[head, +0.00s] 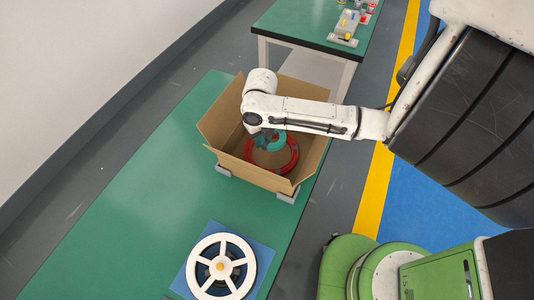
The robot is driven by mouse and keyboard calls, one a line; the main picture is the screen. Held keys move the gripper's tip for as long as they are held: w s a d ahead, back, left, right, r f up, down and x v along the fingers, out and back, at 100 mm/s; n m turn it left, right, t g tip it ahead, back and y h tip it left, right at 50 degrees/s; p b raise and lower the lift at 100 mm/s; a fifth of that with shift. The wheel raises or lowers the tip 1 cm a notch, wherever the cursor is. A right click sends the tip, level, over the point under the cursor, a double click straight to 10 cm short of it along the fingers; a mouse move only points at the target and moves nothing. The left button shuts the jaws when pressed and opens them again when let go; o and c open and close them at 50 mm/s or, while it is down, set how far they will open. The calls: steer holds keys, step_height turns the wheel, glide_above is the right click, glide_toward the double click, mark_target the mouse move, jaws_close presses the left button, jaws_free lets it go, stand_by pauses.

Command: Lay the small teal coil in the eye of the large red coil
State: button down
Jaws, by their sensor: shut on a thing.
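The large red coil (291,162) lies inside an open cardboard box (232,165) on the green bench. Its open eye shows the brown box floor. The small teal coil (278,143) is over the upper part of the red coil, inside the box outline. My gripper (265,138) reaches down into the box from above and is shut on the teal coil. The fingertips are small and partly hidden by my wrist. I cannot tell whether the teal coil touches the red coil or the box floor.
The box flaps stand open around my wrist, and my forearm crosses above the box's right side. A white spoked reel (207,274) lies on a blue plate (265,256) at the front of the green bench (143,193). A second green table (294,21) holds small parts behind.

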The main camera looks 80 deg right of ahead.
mark_target(263, 159)
step_height(263, 159, down, 8)
steer(key=shift+f, duration=0.2)
steer(key=shift+f, duration=0.1)
stand_by(0.3)
steer(key=c, duration=0.9)
jaws_free()
steer(key=shift+c, duration=0.2)
step_height(263, 159, up, 12)
steer(key=shift+r, duration=0.15)
